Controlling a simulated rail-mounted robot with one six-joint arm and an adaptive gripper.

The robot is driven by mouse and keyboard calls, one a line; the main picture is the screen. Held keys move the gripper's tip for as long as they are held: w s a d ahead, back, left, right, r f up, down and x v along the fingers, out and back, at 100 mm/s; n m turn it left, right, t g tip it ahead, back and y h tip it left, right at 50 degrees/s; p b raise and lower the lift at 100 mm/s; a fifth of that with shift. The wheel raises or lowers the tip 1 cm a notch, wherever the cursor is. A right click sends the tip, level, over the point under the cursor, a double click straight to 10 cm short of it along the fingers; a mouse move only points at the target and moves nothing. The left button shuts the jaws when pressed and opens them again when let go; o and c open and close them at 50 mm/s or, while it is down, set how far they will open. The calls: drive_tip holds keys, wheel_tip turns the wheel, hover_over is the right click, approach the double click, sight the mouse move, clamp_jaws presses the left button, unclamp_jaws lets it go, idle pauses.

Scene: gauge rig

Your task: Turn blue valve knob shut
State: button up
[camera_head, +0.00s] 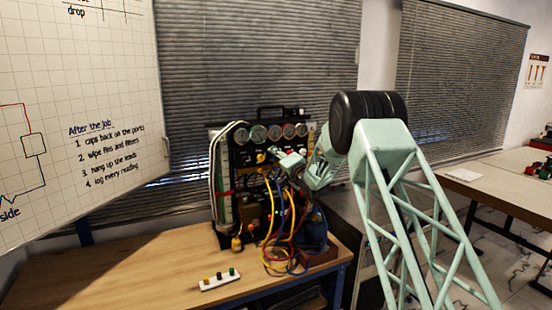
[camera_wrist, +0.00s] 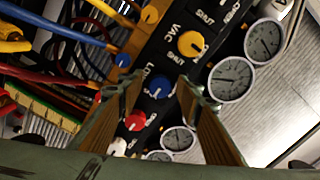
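The blue valve knob (camera_wrist: 161,86) shows in the wrist view on the dark panel, beside lettering that is partly covered. It has a white mark on its face. My gripper (camera_wrist: 159,76) is open, with one finger on either side of the blue knob in the picture and a visible gap to each. I cannot tell how far the fingertips are from the panel. In the head view, my gripper (camera_head: 282,157) is at the front of the gauge rig (camera_head: 266,150), below the row of gauges. The blue knob cannot be made out there.
A yellow knob (camera_wrist: 191,43) and a red knob (camera_wrist: 135,121) flank the blue one, with a white knob (camera_wrist: 118,147) beyond. Round gauges (camera_wrist: 232,79) line the panel. Coloured hoses (camera_head: 275,226) hang in front of the rig. A white strip (camera_head: 219,280) lies on the wooden bench (camera_head: 150,262).

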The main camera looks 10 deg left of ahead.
drive_tip(key=shift+s, duration=0.1)
drive_tip(key=v, duration=1.2)
idle(0.4)
